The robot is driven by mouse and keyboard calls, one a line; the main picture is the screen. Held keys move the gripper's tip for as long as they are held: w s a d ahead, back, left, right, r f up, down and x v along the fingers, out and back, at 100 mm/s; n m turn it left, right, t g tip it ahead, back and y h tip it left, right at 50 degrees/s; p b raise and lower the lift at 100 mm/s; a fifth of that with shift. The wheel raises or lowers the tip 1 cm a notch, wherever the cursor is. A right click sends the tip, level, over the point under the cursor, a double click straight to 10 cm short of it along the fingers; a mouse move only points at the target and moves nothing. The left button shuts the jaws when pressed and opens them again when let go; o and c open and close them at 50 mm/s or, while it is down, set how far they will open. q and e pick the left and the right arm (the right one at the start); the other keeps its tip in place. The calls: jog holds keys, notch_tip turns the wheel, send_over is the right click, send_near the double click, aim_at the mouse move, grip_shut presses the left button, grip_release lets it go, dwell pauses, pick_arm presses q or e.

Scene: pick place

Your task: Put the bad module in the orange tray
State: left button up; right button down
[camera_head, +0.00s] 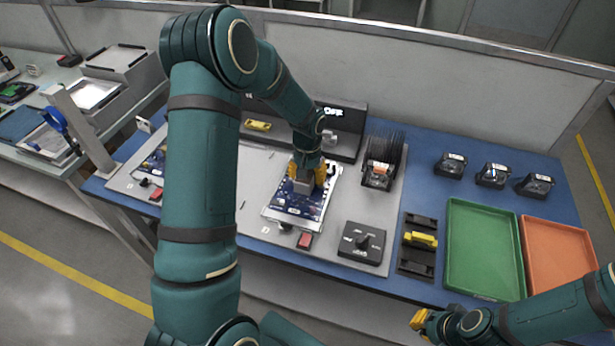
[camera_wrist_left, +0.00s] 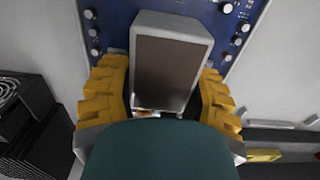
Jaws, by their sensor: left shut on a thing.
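A grey box-shaped module (camera_head: 303,186) is at the blue circuit board (camera_head: 288,208) on the middle of the bench. My left gripper (camera_head: 312,177) points down at the board and is shut on this module. In the left wrist view the module (camera_wrist_left: 171,65) sits between the yellow fingers, with the board behind it. I cannot tell whether it is seated in the board or lifted. The orange tray (camera_head: 557,256) lies at the right end of the bench and looks empty. My right gripper (camera_head: 421,321) is off the bench's front edge, with its finger gap unclear.
An empty green tray (camera_head: 484,247) lies left of the orange one. A black rack (camera_head: 416,265) holds a yellow piece (camera_head: 421,240). A black knob box (camera_head: 362,243) and a finned black unit (camera_head: 381,163) stand right of the board. Three dark devices (camera_head: 491,175) sit behind the trays.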

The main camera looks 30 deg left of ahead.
pick_arm(q)
notch_tip(320, 180, up, 10)
jog(key=shift+f+p, duration=0.2)
jog(key=shift+p, duration=0.75)
jog(key=shift+r+p, duration=1.45)
jog(key=shift+r, duration=0.6)
